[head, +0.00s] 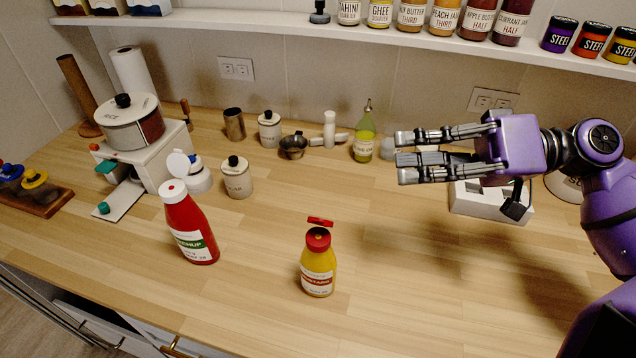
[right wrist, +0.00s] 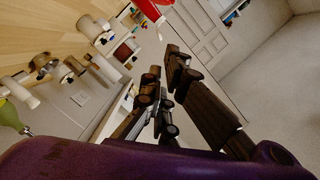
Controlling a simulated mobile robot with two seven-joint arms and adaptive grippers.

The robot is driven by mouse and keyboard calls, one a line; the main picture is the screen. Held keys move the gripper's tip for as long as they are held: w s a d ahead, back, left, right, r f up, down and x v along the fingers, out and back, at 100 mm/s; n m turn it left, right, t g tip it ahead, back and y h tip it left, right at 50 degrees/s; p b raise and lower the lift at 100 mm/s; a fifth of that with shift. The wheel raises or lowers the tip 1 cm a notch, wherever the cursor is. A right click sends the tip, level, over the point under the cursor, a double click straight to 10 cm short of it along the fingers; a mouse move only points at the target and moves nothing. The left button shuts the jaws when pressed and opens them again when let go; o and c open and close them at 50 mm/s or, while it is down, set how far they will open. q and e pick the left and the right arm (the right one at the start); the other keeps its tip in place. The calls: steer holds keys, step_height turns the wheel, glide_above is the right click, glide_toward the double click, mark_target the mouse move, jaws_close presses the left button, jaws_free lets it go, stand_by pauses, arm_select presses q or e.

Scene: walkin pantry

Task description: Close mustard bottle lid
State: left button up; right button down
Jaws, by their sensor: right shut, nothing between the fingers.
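The yellow mustard bottle (head: 318,274) stands upright on the counter, near the middle of the head view. Its red flip lid (head: 320,221) is open, raised behind the red cap. My right gripper (head: 398,158) is to the right of the bottle and further back, held above the counter with its fingers pointing left. It is empty and its fingers are close together. The fingers also show in the right wrist view (right wrist: 162,85). It is apart from the bottle. My left gripper is not in view.
A ketchup bottle (head: 188,225) with an open white lid stands left of the mustard. A shelf (head: 280,24) of jars runs above. The counter right of the mustard is clear.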

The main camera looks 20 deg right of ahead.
mark_target(320, 222)
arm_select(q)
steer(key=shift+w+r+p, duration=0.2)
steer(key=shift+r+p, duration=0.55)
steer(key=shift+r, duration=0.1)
arm_select(e)
steer(key=w+a+f, duration=0.1)
steer(key=a+f, duration=0.2)
steer(key=a, duration=0.7)
steer(key=shift+a+f, duration=0.3)
steer(key=shift+a, duration=0.1)
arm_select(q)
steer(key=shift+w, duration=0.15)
